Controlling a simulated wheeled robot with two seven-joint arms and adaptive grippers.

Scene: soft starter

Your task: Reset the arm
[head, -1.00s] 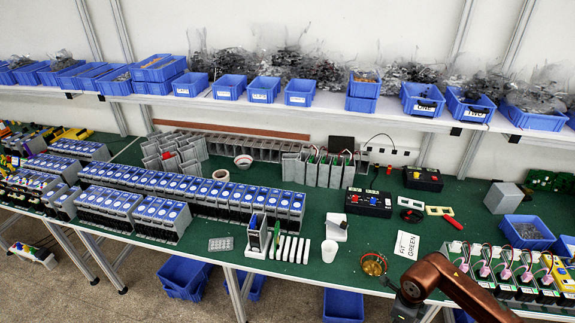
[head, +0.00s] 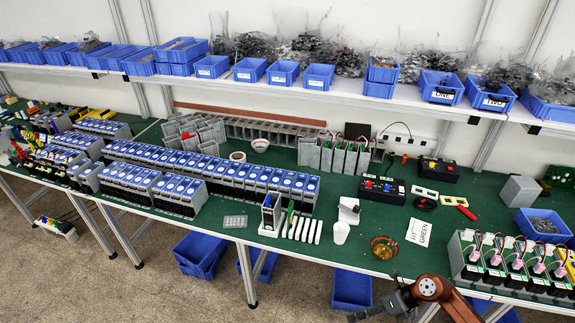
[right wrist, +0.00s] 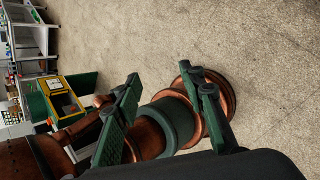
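My right arm comes in at the bottom right of the head view. My right gripper (head: 374,297) hangs in front of the table's front edge, over the floor, with nothing in it. In the right wrist view the right gripper's two dark green fingers (right wrist: 166,92) stand wide apart and hold nothing. Copper and dark green links of my own body show behind and between them. My left gripper is not in view in the head frame.
The green worktable (head: 300,250) holds rows of blue-topped grey units (head: 215,175), a white cup (head: 340,232), a brass dish (head: 384,248) and a "FIT GREEN" card (head: 418,231). Blue bins (head: 351,288) stand below.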

